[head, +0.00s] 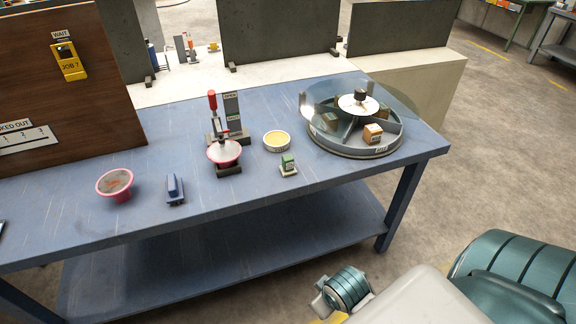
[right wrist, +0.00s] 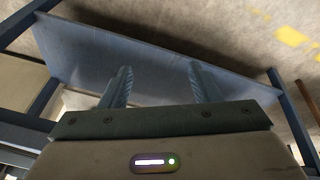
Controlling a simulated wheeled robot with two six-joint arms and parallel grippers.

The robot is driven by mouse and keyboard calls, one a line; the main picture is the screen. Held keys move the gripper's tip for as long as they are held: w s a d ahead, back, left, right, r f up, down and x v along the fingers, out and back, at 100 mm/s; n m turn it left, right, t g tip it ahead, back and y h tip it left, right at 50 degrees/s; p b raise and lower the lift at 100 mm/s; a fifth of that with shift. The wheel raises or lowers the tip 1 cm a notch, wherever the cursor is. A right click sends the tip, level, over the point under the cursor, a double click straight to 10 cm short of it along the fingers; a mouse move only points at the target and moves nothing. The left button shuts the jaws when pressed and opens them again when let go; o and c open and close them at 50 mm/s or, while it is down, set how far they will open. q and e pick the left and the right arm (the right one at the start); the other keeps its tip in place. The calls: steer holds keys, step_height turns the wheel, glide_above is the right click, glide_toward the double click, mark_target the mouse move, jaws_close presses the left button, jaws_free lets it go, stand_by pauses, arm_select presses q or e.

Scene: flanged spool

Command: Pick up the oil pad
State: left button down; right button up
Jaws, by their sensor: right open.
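A round, shallow pale dish with a yellow pad in it, which looks like the oil pad (head: 276,139), sits on the blue table in the head view. It is between the red-handled clamp stand and the round divided tray. My right gripper (right wrist: 160,82) shows in the right wrist view with its two fingers apart and nothing between them. It is away from the pad, with the lower shelf and the floor beyond it. My right arm shows at the lower right of the head view, off the table's front side. My left gripper is not in view.
On the blue table (head: 150,220) stand a red-handled clamp (head: 213,115) over a pink-rimmed dish (head: 224,152), a small green block (head: 288,164), a blue block (head: 174,188), another pink-rimmed bowl (head: 116,184) and a divided round tray (head: 356,150) with a clear cover.

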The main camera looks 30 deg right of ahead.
step_height(320, 180, up, 4)
steer(key=w+n, duration=0.2)
steer(key=n, duration=2.9)
glide_toward(288, 157)
steer(key=f, duration=0.2)
steer(key=shift+t, duration=0.4)
steer(key=p+x, duration=0.1)
steer(key=x, duration=0.4)
steer(key=shift+a, duration=0.1)
steer(key=p+x, duration=0.2)
steer(key=x, duration=0.2)
steer(key=shift+w+d+f+p, duration=0.25)
steer(key=shift+f+p, duration=0.1)
steer(key=shift+f, duration=0.25)
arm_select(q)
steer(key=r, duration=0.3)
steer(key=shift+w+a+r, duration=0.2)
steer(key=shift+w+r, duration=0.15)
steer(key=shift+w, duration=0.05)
arm_select(e)
steer(key=shift+c, duration=0.5)
steer(key=c, duration=1)
